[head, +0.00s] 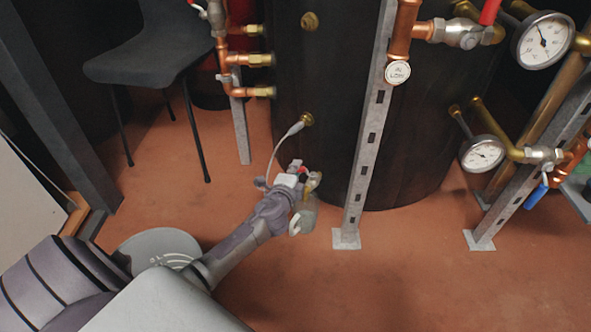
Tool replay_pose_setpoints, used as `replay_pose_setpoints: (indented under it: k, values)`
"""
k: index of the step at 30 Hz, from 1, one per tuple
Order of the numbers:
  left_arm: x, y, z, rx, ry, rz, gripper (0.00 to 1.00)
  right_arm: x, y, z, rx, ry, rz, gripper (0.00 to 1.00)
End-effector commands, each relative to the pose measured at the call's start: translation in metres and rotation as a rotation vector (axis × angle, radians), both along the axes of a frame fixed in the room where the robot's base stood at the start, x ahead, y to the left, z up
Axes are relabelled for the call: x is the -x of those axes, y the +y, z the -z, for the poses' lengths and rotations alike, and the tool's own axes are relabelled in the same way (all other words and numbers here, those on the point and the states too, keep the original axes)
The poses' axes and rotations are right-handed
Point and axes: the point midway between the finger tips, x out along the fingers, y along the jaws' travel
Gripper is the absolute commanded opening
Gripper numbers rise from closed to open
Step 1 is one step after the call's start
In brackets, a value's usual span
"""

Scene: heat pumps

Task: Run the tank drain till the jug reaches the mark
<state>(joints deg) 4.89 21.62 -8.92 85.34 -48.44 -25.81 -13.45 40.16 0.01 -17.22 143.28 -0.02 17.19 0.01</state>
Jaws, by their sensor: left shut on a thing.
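My left gripper (303,179) is low in front of the big dark tank (330,130) in the head view. It is shut on the drain tap (315,181), a small brass fitting near the tank's foot; the fingers hide most of the grip. A small red part shows just above it. A greyish jug (304,216) shows just below the tap, partly behind my left wrist. Its mark and water level cannot be made out. My right gripper is not in view.
A steel post (365,160) stands just right of the tap. A grey cable runs from a brass tank fitting (306,119) down near my gripper. Dial gauges (483,154) and pipes are at right, a dark chair (160,50) at upper left. The front right floor is clear.

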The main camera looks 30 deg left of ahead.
Motion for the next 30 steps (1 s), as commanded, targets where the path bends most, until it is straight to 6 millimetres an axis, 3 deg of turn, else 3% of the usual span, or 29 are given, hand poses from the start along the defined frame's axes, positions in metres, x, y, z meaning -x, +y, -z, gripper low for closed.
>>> replay_pose_setpoints:
  k: [7, 18, 29, 30]
  values:
    - [-0.002, 0.002, -0.001, -0.001, 0.002, 0.043, 0.00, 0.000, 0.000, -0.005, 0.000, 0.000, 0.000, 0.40]
    - [-0.014, 0.007, 0.000, -0.002, 0.002, 0.298, 0.00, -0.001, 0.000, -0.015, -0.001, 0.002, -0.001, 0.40]
    - [-0.014, 0.006, 0.001, 0.001, 0.000, 0.317, 0.00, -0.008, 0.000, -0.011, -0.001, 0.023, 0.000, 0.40]
    - [-0.014, 0.006, 0.001, 0.001, 0.000, 0.317, 0.23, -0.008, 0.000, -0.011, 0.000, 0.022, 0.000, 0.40]
